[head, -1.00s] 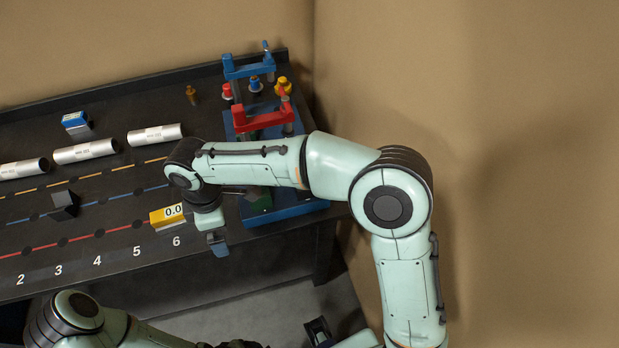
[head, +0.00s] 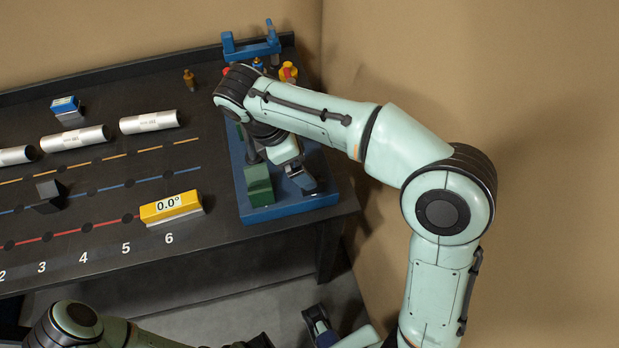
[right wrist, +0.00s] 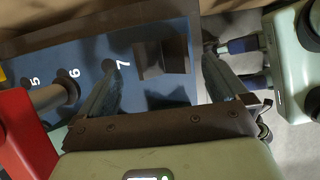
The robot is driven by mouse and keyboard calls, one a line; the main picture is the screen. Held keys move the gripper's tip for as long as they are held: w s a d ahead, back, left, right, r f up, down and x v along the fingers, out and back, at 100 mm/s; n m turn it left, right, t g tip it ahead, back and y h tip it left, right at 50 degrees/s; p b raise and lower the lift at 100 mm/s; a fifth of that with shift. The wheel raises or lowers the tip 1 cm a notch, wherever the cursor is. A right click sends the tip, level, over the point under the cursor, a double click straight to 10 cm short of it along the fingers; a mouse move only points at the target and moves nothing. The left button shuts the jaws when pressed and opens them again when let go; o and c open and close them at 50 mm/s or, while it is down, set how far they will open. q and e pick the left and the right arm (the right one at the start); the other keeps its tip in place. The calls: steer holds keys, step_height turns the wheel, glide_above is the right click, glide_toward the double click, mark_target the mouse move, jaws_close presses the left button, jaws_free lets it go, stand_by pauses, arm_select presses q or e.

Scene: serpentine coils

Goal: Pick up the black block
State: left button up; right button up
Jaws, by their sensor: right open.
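The black block (head: 47,189) is a small dark cube by the blue line on the dark bench, at the left of the head view. My right gripper (head: 303,183) is far to its right, over the blue fixture base, beside a green block (head: 258,185). In the right wrist view its jaws (right wrist: 162,90) are apart, with a dark blocky shape (right wrist: 162,60) beyond them; I cannot tell what that shape is. My left gripper (head: 318,322) is low, off the bench front; in the right wrist view its fingers (right wrist: 245,62) look apart.
The blue fixture base (head: 290,208) carries a blue clamp (head: 250,47). A yellow gauge (head: 170,207) reading 0.0° lies left of it. Silver tubes (head: 150,122) lie farther back. A red part (right wrist: 20,135) is close to my right jaws. A wall stands right of the bench.

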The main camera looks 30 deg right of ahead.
mark_target(315, 176)
steer(key=shift+b+x, duration=0.75)
steer(key=shift+x, duration=1.95)
steer(key=shift+s, duration=0.15)
steer(key=c, duration=1.2)
steer(key=shift+c, duration=0.9)
steer(key=shift+r, duration=0.15)
